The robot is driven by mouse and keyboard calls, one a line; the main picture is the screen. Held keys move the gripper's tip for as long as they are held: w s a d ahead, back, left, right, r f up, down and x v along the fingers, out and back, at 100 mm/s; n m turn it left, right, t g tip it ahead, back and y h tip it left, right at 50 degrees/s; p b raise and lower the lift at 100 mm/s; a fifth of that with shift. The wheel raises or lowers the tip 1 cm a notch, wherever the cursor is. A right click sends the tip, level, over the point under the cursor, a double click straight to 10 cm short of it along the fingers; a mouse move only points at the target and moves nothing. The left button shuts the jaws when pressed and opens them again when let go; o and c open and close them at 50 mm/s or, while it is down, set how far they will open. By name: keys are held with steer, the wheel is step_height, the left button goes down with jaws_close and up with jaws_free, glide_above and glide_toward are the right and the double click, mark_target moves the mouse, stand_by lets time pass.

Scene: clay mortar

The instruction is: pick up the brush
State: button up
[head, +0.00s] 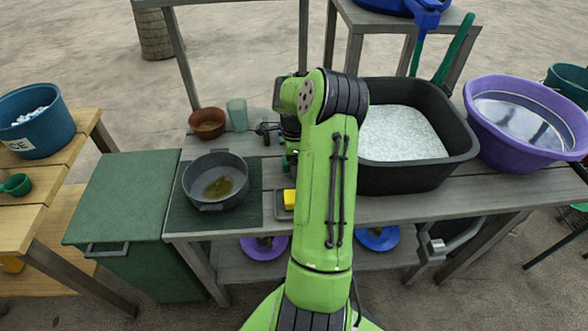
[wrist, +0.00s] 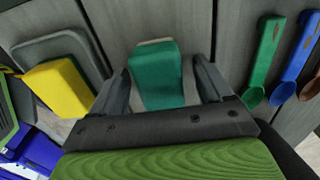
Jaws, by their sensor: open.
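A green block-shaped thing with a pale strip along its far edge (wrist: 157,78) lies on the grey wooden tabletop in the wrist view. It looks like the brush, though bristles are not clearly seen. My gripper (wrist: 162,84) is open, with one finger on each side of the green block and a visible gap on both sides. The block's near end comes close to my gripper's palm; its height relative to the fingers is hard to tell. In the head view my arm hides most of this spot.
Left of the block, a yellow sponge (wrist: 60,88) sits on a grey tray (wrist: 35,50). Right of it lie a green spoon (wrist: 264,55) and a blue spoon (wrist: 295,60). The head view shows a grey pot (head: 216,181), a black tub (head: 420,178) and a purple basin (head: 488,135).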

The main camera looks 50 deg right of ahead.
steer(key=shift+r, duration=0.15)
steer(key=shift+c, duration=0.4)
steer(key=c, duration=1)
step_height(320, 180, up, 10)
steer(key=p, duration=0.3)
steer(key=shift+p, duration=0.35)
